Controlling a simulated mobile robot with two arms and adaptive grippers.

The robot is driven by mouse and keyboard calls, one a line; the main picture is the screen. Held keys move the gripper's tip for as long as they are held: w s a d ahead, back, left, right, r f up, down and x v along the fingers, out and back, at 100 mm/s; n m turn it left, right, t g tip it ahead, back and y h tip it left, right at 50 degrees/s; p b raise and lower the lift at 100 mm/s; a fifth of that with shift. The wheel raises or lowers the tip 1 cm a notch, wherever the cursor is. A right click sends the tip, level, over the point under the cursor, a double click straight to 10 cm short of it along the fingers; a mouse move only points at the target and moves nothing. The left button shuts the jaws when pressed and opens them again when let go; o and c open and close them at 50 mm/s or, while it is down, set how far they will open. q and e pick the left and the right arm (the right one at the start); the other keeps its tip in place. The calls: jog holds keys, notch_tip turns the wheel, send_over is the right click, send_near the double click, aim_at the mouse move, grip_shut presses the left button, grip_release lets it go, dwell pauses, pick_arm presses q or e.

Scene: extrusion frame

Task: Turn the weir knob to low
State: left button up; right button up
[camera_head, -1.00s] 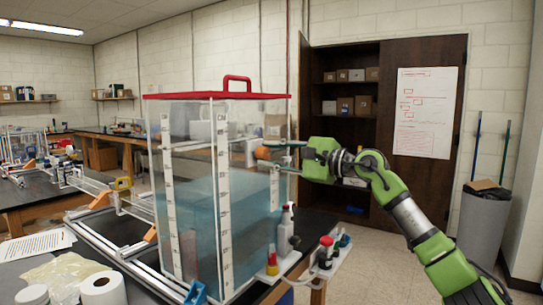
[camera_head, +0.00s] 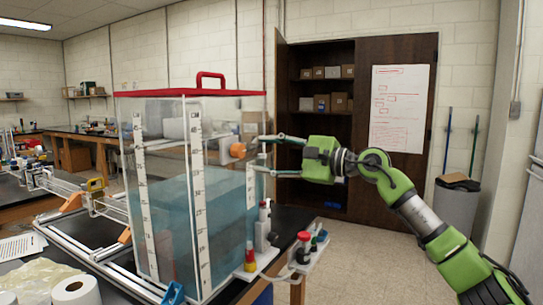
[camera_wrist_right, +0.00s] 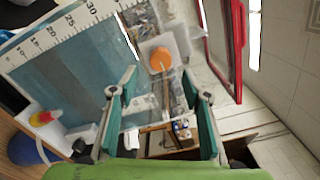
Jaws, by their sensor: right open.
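The orange weir knob (camera_head: 238,150) is on the right side of the clear water tank (camera_head: 165,175), which has a red lid (camera_head: 190,93) and white scale strips. In the right wrist view the round knob (camera_wrist_right: 160,60) sits on a pale mount, ahead of the fingertips. My right gripper (camera_head: 256,156) is open and empty, its fingers pointing left toward the knob, with the knob just beyond the tips. In the wrist view its two teal fingers (camera_wrist_right: 160,80) are spread wide, with the knob framed beyond them. The knob's setting cannot be read. My left gripper is out of view.
Bottles (camera_head: 263,225) and a red-capped container (camera_head: 303,247) stand below the gripper at the bench's right edge. A dark cabinet (camera_head: 400,170) stands behind, with a grey bin (camera_head: 457,208) to the right. The floor right of the bench is clear.

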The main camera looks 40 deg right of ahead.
jog(key=shift+s+d, duration=0.2)
jog(key=shift+s, duration=0.45)
